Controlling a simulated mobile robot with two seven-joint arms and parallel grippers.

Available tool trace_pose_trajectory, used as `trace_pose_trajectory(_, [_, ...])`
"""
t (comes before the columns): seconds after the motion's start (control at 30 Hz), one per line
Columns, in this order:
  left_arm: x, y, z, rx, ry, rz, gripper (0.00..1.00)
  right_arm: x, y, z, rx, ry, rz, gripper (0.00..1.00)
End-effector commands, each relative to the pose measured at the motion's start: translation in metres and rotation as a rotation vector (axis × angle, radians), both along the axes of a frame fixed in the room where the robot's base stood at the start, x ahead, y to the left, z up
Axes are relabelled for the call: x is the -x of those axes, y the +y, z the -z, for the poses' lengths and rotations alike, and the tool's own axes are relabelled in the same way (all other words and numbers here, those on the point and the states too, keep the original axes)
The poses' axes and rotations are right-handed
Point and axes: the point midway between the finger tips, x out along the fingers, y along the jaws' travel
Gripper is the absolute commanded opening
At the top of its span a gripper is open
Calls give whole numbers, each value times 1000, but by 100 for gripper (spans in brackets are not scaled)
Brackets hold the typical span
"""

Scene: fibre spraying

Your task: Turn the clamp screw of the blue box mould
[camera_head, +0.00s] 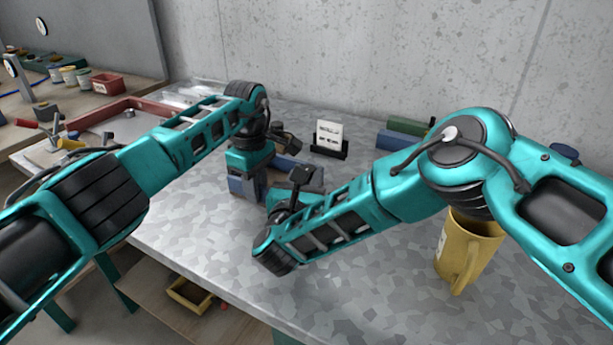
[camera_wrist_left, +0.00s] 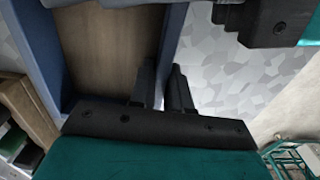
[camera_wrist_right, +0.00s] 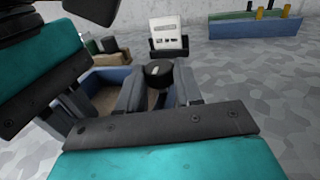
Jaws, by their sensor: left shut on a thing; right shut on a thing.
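The blue box mould (camera_head: 290,162) stands on the grey table, largely covered by my arms in the head view. The left wrist view shows its blue wall (camera_wrist_left: 173,45) and brown inside. My left gripper (camera_wrist_left: 163,88) has its fingers on either side of that wall and is shut on it. In the right wrist view the black round knob of the clamp screw (camera_wrist_right: 158,72) sits between the fingers of my right gripper (camera_wrist_right: 158,92), which is shut on it. The mould (camera_wrist_right: 103,72) shows behind these fingers. Both fingertips are hidden in the head view.
A white card in a black stand (camera_head: 329,137) is behind the mould. A long green and blue holder (camera_head: 400,138) lies at the back. A yellow jug (camera_head: 466,252) stands under my right arm. A red frame (camera_head: 128,105) lies at left. The front table is clear.

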Motion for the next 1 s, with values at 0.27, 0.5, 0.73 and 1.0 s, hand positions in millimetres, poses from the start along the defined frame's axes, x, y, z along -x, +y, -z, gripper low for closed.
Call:
trace_pose_trajectory(0.27, [0,0,-1,0,-1,0,0,-1,4,0,-3,-3,141,4])
trace_pose_trajectory(0.5, [0,0,-1,1,0,1,0,-2,5,0,-1,-3,254,4])
trace_pose_trajectory(0.73, [0,0,-1,0,-1,1,0,-2,4,-1,1,-1,276,4])
trace_pose_trajectory(1.0, [0,0,-1,0,-1,1,0,-2,4,0,1,-1,275,43])
